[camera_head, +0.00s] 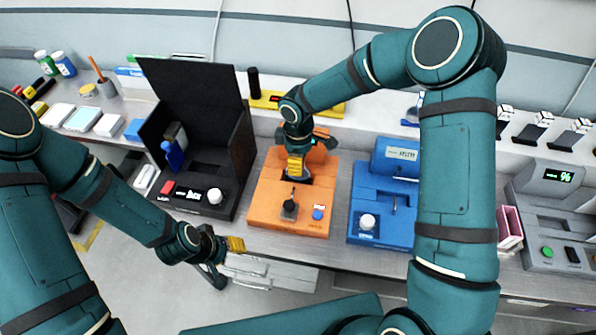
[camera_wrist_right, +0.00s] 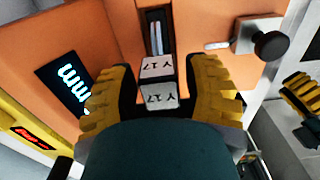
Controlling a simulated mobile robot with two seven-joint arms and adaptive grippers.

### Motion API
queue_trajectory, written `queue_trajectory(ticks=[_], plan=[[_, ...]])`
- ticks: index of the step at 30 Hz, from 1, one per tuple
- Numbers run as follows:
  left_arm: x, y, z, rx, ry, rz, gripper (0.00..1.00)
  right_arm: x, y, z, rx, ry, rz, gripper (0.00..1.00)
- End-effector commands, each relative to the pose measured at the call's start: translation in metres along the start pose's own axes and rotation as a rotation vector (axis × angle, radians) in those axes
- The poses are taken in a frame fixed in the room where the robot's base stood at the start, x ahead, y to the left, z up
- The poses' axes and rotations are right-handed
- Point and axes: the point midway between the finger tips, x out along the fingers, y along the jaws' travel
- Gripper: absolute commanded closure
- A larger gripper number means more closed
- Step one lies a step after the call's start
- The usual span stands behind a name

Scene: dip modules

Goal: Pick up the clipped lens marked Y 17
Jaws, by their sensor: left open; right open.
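The clipped lens marked Y 17 (camera_wrist_right: 158,68) shows in the right wrist view as a small pale block with two labelled faces. It sits at a dark slot in the orange module (camera_head: 264,207). My right gripper (camera_wrist_right: 163,75) is open, its yellow fingers on either side of the lens with gaps showing. In the head view my right gripper (camera_head: 297,170) reaches down over the orange module and hides the lens. My left gripper (camera_head: 228,257) is open and empty in front of the bench edge; it also shows at the right of the right wrist view (camera_wrist_right: 303,95).
A black module with a raised lid (camera_head: 195,85) stands left of the orange one. A blue module (camera_head: 375,199) stands right. A grey module (camera_head: 545,205) is farther right. A knobbed lever (camera_wrist_right: 262,42) stands close to my right fingers.

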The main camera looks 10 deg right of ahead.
Motion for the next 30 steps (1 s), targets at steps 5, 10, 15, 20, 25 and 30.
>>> queue_trajectory(ticks=[5,10,15,20,25,30], plan=[[0.0,0.0,0.0,0.0,0.0,0.0,0.57,0.008,0.0,0.0,-0.001,0.0,0.001,0.52],[0.0,0.0,0.0,0.0,0.0,0.0,0.57,0.008,0.0,0.0,0.0,0.0,0.001,0.67],[0.0,0.0,0.0,0.0,0.0,0.0,0.57,0.007,0.0,0.0,0.0,0.0,0.001,1.0],[0.0,0.0,0.0,0.0,0.0,0.0,0.57,0.008,0.0,0.0,0.0,0.0,0.0,1.0],[0.0,0.0,0.0,0.0,0.0,0.0,0.57,0.008,0.0,0.0,-0.001,0.0,0.0,1.0],[0.0,0.0,0.0,0.0,0.0,0.0,0.57,-0.003,0.001,0.0,0.001,0.001,0.003,1.0]])
